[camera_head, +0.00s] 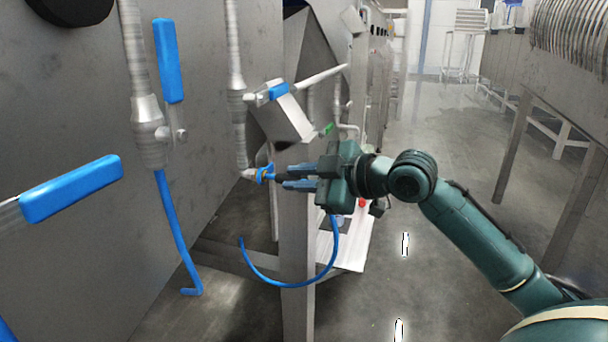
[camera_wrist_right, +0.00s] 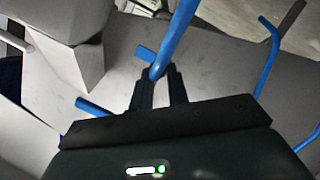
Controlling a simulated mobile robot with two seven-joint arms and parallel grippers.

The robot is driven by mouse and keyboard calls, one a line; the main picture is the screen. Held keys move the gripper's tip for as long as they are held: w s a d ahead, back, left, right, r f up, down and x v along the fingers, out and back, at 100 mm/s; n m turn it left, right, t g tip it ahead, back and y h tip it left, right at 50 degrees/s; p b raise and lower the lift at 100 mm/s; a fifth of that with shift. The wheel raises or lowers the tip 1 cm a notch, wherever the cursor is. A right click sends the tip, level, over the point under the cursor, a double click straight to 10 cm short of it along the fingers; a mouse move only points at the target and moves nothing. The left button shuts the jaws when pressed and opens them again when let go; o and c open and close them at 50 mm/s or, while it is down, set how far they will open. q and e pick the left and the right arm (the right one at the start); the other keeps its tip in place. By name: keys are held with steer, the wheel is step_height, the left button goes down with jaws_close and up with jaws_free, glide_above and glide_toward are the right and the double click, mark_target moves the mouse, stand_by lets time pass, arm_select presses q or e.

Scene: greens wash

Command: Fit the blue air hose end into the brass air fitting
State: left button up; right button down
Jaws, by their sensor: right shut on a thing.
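My right gripper (camera_head: 272,178) comes in from the right in the head view and points left at a grey pipe end (camera_head: 248,174). Its fingers are shut on the blue air hose, which shows between the fingertips in the wrist view (camera_wrist_right: 157,71). A blue piece with a small yellowish brass spot, seemingly the air fitting (camera_head: 265,173), sits right at the fingertips. I cannot tell whether the hose end is inside it or only close. A blue hose loop (camera_head: 290,285) hangs below the gripper. My left gripper is not in view.
Blue-handled valves (camera_head: 168,62) and pipes line the grey machine wall (camera_head: 60,260) at left. A blue lever (camera_head: 72,188) juts out at the left edge. A metal post (camera_head: 296,245) stands below the gripper. Open floor (camera_head: 440,160) lies to the right.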

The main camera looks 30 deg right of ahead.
steer(key=shift+w+a+r+p, duration=0.15)
steer(key=shift+w+a+p, duration=0.15)
steer(key=shift+p, duration=0.1)
steer(key=c, duration=1.7)
jaws_free()
steer(key=shift+c, duration=0.2)
steer(key=shift+o, duration=1.4)
steer(key=shift+w+a, duration=0.1)
steer(key=shift+w, duration=0.1)
steer(key=shift+o, duration=0.9)
steer(key=shift+s, duration=0.1)
